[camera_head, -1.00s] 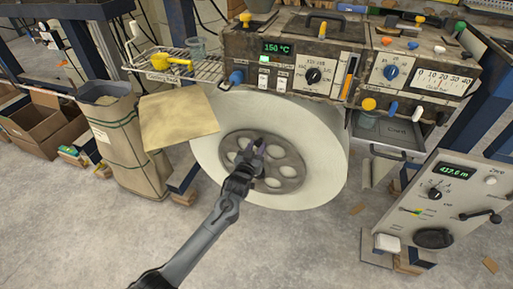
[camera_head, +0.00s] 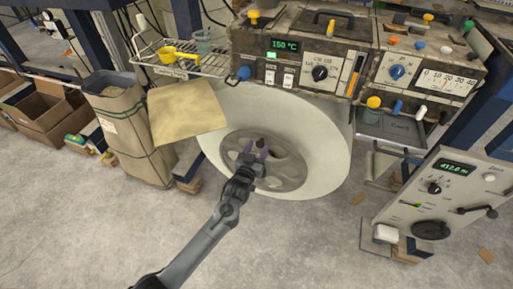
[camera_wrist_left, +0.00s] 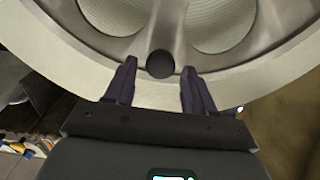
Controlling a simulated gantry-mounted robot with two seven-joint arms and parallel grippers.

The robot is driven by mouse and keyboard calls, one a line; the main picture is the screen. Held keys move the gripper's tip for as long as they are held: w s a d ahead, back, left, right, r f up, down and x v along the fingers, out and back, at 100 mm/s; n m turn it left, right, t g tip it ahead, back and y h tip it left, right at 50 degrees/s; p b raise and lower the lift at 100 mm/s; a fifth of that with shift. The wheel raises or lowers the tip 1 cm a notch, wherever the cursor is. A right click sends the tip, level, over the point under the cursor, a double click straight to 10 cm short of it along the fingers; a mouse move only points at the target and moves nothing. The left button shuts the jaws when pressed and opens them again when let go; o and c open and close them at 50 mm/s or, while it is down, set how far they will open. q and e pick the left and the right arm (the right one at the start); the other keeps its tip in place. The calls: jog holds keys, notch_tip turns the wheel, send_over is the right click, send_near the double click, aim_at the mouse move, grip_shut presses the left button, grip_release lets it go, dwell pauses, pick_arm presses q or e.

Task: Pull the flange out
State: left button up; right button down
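The flange (camera_head: 297,168) is a grey metal disc with several round holes, set in the middle of a large white roll (camera_head: 328,150) below the machine. My left gripper (camera_head: 253,147) reaches up in front of the flange and covers part of it. In the left wrist view, the gripper (camera_wrist_left: 159,85) is open, with its two dark fingers apart and pointing at the flange's spoked face (camera_wrist_left: 110,42). A small dark round spot sits between the fingertips; I cannot tell if it is a hole or a knob. Nothing is held. My right gripper is not in view.
The control panel (camera_head: 283,75) hangs just above the roll. A tan sheet (camera_head: 187,115) and a tall paper sack (camera_head: 128,130) stand to the left. A grey control box (camera_head: 450,200) stands to the right. The floor in front is mostly clear.

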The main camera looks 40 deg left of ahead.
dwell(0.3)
pick_arm(q)
jog(key=shift+s+d, duration=0.1)
jog(key=shift+s, duration=0.1)
jog(key=shift+p+v, duration=2.4)
jog(key=shift+v, duration=2.85)
